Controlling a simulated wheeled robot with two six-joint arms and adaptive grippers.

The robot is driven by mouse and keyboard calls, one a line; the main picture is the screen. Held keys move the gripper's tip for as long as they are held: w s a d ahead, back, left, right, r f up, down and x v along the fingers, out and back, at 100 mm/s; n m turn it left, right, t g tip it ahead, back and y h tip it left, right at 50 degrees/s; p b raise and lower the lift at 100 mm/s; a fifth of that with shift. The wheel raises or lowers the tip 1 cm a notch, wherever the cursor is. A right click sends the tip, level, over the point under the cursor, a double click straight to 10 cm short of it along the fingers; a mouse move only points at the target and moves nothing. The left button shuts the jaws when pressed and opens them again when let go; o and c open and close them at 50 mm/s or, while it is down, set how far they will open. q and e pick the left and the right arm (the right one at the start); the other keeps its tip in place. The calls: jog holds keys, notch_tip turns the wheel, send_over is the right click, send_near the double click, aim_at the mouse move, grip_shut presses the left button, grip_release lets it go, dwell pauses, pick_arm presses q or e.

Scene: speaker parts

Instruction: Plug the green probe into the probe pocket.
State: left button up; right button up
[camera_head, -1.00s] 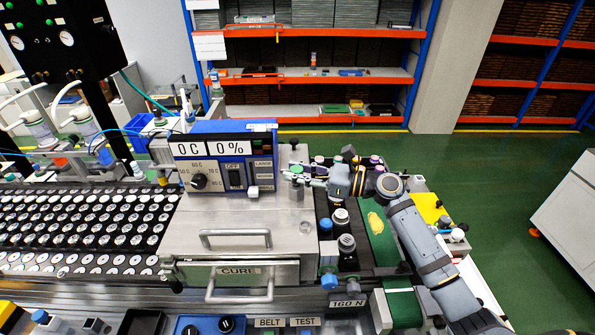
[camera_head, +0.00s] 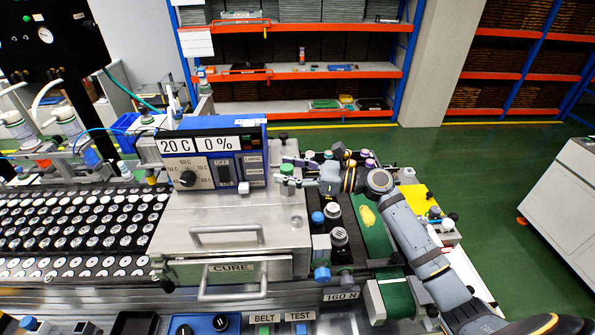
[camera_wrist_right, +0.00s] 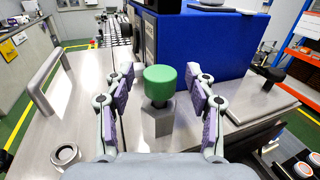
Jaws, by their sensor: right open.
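The green probe (camera_wrist_right: 159,88) has a round green cap and a grey body. It stands upright on the steel top of the curing unit (camera_head: 225,216), beside the blue control box (camera_wrist_right: 210,45). Its green cap also shows small in the head view (camera_head: 286,169). My right gripper (camera_wrist_right: 160,92) is open, with one purple-padded finger on each side of the probe and a gap on both sides. In the head view the right gripper (camera_head: 297,171) is beside the control box. The pocket opening is hidden, so I cannot tell how deep the probe sits. My left gripper is not in view.
The control box display (camera_head: 205,145) reads 20 C and 0 %. A bar handle (camera_wrist_right: 45,80) stands on the steel top at the left of the wrist view. A metal ring (camera_wrist_right: 65,155) lies near it. Black-and-blue knobs (camera_head: 338,235) stand right of the unit.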

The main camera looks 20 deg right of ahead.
jog(key=v, duration=1.1)
jog(key=shift+s+d, duration=0.2)
jog(key=shift+d, duration=0.15)
